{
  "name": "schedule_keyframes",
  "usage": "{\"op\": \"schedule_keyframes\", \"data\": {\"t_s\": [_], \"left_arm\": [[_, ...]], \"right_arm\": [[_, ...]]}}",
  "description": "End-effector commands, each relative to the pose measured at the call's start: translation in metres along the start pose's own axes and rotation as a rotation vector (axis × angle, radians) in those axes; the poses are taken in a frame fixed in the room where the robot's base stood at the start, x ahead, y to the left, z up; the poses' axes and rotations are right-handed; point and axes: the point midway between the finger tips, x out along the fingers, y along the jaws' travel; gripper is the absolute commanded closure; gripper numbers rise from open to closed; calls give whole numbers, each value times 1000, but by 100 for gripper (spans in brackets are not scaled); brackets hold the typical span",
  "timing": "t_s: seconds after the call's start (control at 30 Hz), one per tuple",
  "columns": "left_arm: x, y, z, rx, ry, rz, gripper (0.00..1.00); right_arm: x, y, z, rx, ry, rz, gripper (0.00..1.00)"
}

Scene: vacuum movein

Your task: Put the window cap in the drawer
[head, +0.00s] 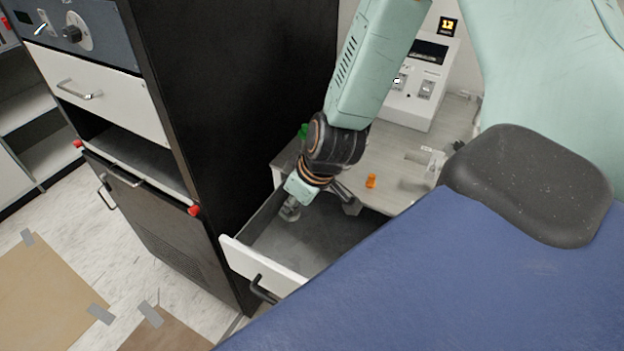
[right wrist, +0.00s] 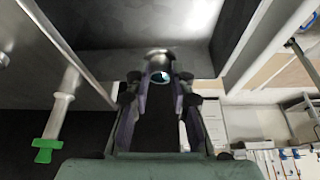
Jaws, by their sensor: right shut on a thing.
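The window cap (right wrist: 158,54) is a round, grey metallic piece with a shiny opening, held between the fingertips in the right wrist view. My right gripper (right wrist: 158,84) is shut on it. In the head view my right gripper (head: 318,205) points down into the open drawer (head: 262,262), which has a white front, black handle and dark grey inside. The cap is hard to tell from the fingers in the head view. I cannot tell whether it touches the drawer floor. My left gripper is not in view.
A tall black cabinet (head: 240,100) stands left of the drawer. A blue padded surface (head: 450,280) with a dark headrest (head: 530,185) lies at the right. An orange item (head: 371,181) and a white device (head: 418,85) stand on the counter. A green-handled fitting (right wrist: 47,150) hangs near the gripper.

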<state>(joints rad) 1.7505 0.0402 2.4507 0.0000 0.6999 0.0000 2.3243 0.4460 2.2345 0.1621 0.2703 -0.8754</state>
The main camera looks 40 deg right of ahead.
Motion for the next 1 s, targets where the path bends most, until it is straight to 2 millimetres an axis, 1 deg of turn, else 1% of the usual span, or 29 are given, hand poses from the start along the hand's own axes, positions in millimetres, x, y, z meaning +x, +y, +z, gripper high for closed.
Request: {"op": "schedule_keyframes", "data": {"t_s": [0.03,0.1,0.2,0.3,0.57,0.7,0.77,1.0], "left_arm": [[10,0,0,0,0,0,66],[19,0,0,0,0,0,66],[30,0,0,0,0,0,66],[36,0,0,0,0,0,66],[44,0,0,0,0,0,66],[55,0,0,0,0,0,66],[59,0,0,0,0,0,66],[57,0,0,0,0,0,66]], "right_arm": [[12,0,6,-2,-2,0,100],[24,0,10,-3,-3,-1,100],[40,0,16,-4,-3,-1,100],[50,-1,18,-5,-1,-1,100],[65,-2,22,-7,-2,-2,100],[84,-1,30,-7,-3,-1,100],[90,-1,33,-6,-2,-2,100],[90,-1,32,-5,-1,-2,100]]}}
